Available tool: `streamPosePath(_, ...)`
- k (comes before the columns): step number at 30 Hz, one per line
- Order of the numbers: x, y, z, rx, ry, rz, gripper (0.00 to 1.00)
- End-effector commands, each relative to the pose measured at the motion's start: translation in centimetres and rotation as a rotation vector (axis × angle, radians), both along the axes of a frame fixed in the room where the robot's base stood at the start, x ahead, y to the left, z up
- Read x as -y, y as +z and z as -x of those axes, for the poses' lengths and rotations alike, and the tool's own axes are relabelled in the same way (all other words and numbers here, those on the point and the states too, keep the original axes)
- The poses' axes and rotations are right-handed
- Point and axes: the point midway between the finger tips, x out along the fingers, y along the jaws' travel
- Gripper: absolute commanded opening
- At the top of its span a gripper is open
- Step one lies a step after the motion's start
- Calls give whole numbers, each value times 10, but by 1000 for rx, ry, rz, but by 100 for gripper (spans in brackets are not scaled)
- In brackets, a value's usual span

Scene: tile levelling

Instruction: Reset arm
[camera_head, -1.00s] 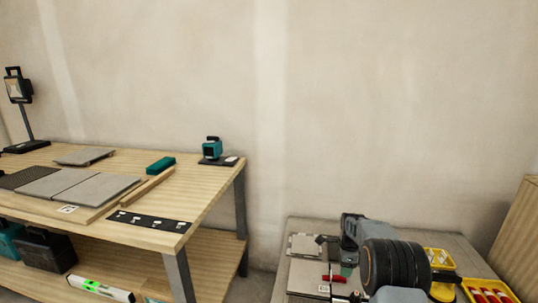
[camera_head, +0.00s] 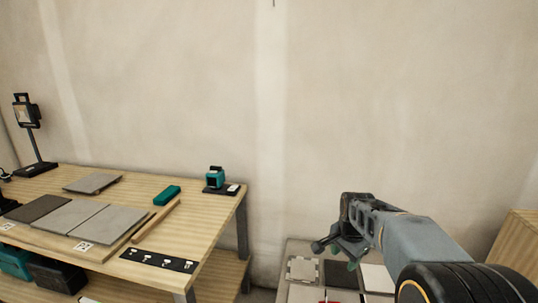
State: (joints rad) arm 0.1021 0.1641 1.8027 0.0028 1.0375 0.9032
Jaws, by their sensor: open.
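My gripper (camera_head: 338,246) is at the lower right, raised above the right-hand table (camera_head: 300,246). Its jaws are open and I see nothing held between them. My arm runs from it down to the bottom right corner and hides part of that table. Light and dark tiles lie on the table below the gripper, among them a dark tile (camera_head: 341,273).
A wooden workbench (camera_head: 215,213) on the left holds grey tiles (camera_head: 108,221), a green block (camera_head: 167,195), a teal device (camera_head: 215,179), a black strip with white pieces (camera_head: 158,260) and a work lamp (camera_head: 27,112). A wooden panel (camera_head: 518,245) stands at the far right.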

Motion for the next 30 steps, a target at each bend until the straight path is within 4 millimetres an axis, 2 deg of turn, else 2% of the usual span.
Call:
streamPosePath(1, -9, 53, 25, 26, 113, 17, 52)
streamPosePath(3, -18, 85, 56, 52, 271, 44, 52)
streamPosePath(6, -29, 120, 96, 86, 480, 84, 52)
streamPosePath(9, -36, 142, 130, 114, 656, 124, 52)
streamPosePath(13, -42, 157, 163, 139, 829, 166, 52)
streamPosePath(18, -46, 162, 185, 158, 955, 202, 52)
streamPosePath(30, -47, 160, 191, 161, 995, 212, 52)
